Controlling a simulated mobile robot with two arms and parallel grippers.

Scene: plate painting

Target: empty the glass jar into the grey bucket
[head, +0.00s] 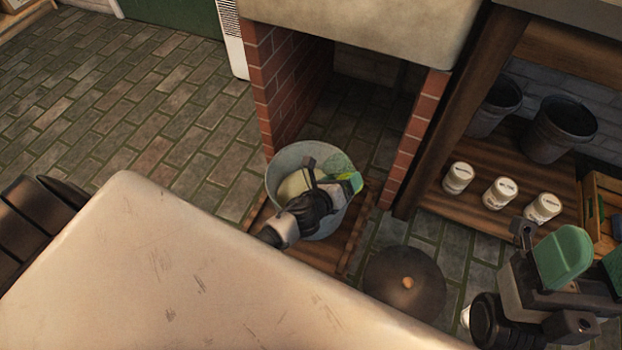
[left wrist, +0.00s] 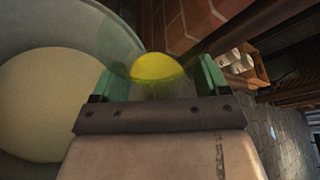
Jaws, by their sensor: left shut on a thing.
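My left gripper (head: 343,178) is over the right part of the bucket. It is shut on the see-through glass jar (head: 336,163), which also shows between the green fingers in the left wrist view (left wrist: 152,70). Yellow shows in or through the jar; its tilt is unclear. My right gripper (head: 590,260) is at the lower right, its green fingers apart, with nothing seen between them.
A pale worn tabletop (head: 180,270) fills the lower left. White jars (head: 501,193) and dark buckets (head: 558,128) stand on a wooden shelf.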

